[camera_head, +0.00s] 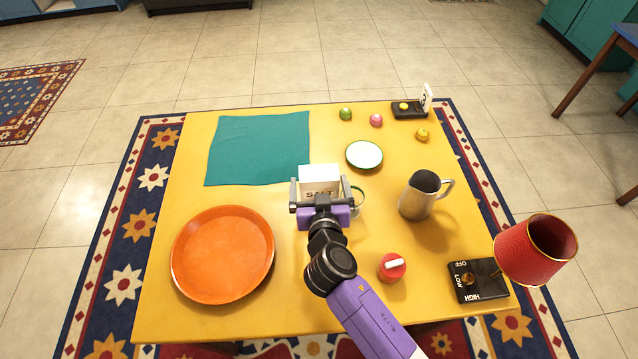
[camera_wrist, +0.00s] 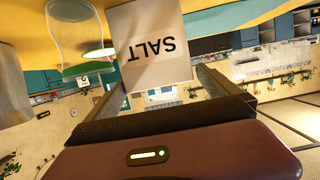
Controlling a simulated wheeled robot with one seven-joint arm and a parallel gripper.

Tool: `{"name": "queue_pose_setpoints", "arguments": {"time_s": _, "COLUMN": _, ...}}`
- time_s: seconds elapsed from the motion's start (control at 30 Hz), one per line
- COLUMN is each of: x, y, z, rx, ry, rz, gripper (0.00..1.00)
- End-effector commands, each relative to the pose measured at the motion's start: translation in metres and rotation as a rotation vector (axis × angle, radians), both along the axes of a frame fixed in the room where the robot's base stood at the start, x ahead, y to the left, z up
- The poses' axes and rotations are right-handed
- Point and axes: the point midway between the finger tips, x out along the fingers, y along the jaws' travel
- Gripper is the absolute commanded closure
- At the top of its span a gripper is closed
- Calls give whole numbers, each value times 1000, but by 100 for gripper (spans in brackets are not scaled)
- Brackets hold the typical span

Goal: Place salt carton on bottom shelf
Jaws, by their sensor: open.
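The salt carton (camera_head: 319,176) is a white box marked SALT, standing on the yellow table (camera_head: 200,318) near its middle. My gripper (camera_head: 320,190) is open, with one finger on each side of the carton; the front of the carton's lower part is partly hidden by my gripper. In the wrist view the carton (camera_wrist: 152,50) appears upside down, ahead of and between the fingers (camera_wrist: 165,88). I cannot tell whether the fingers touch it. No shelf can be made out for certain in either view.
A clear glass with a green rim (camera_head: 358,196) stands close right of the carton, and a metal pitcher (camera_head: 417,199) farther right. An orange plate (camera_head: 222,254) lies at left front, a teal cloth (camera_head: 258,148) behind it. A red lamp (camera_head: 535,250) stands at right front.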

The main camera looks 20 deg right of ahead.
Motion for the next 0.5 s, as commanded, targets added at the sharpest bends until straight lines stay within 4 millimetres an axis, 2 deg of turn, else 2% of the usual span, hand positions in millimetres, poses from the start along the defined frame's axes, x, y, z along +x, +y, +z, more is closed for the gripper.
{"name": "queue_pose_setpoints", "arguments": {"time_s": 0.1, "x": 12, "y": -3, "z": -3, "rx": -2, "ry": 1, "rz": 2, "gripper": 0}}
{"name": "queue_pose_setpoints", "arguments": {"time_s": 0.27, "x": 18, "y": -6, "z": -6, "rx": -2, "ry": 2, "rz": 1, "gripper": 0}}
{"name": "queue_pose_setpoints", "arguments": {"time_s": 0.5, "x": 45, "y": -18, "z": -12, "rx": -2, "ry": 2, "rz": 1, "gripper": 0}}
